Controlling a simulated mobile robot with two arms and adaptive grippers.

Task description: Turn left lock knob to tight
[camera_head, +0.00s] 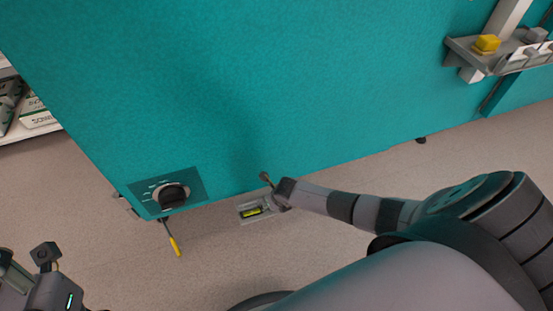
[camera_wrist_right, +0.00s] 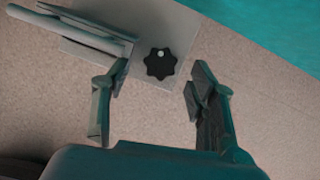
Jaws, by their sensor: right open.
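A black star-shaped lock knob (camera_wrist_right: 160,63) with a small pale spot sits on a grey plate (camera_wrist_right: 178,25) in the right wrist view. My right gripper (camera_wrist_right: 150,85) is open, one finger on each side of the knob's line, with the knob slightly beyond and between the fingertips. No contact shows. In the head view my right gripper (camera_head: 268,187) is at the lower edge of the teal cabinet (camera_head: 250,90), and the knob cannot be made out there. Part of my left gripper (camera_head: 45,275) shows at the lower left, apart from the cabinet; its jaw opening is unclear.
A black dial (camera_head: 172,195) is on the cabinet's lower left corner, with a yellow-tipped lever (camera_head: 174,243) below it. A grey bracket with a yellow-green strip (camera_head: 252,212) is beside my right gripper. A shelf with a yellow block (camera_head: 487,43) is at upper right. Floor is clear below.

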